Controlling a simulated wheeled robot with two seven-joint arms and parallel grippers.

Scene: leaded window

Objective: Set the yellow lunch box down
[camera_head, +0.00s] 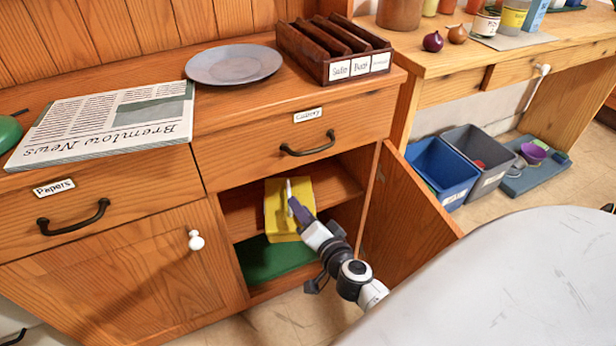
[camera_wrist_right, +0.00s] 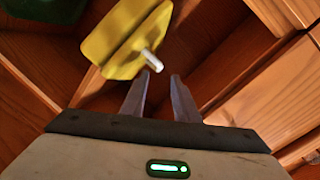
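The yellow lunch box (camera_head: 275,212) is inside the open cupboard under the Cutlery drawer, at the shelf (camera_head: 335,186). It has a pale handle (camera_head: 289,188). In the right wrist view the yellow lunch box (camera_wrist_right: 120,40) looks tilted, with the handle's end (camera_wrist_right: 152,61) just beyond the fingertips. My right gripper (camera_head: 294,206) reaches into the cupboard in front of the box. In the wrist view its fingers (camera_wrist_right: 160,80) are apart, with nothing visible between them. Whether the box rests fully on the shelf is hard to tell. My left gripper is not in view.
The cupboard door (camera_head: 405,210) stands open to the right of my arm. A green item (camera_head: 270,260) lies in the lower compartment. A pale surface (camera_head: 520,285) fills the lower right.

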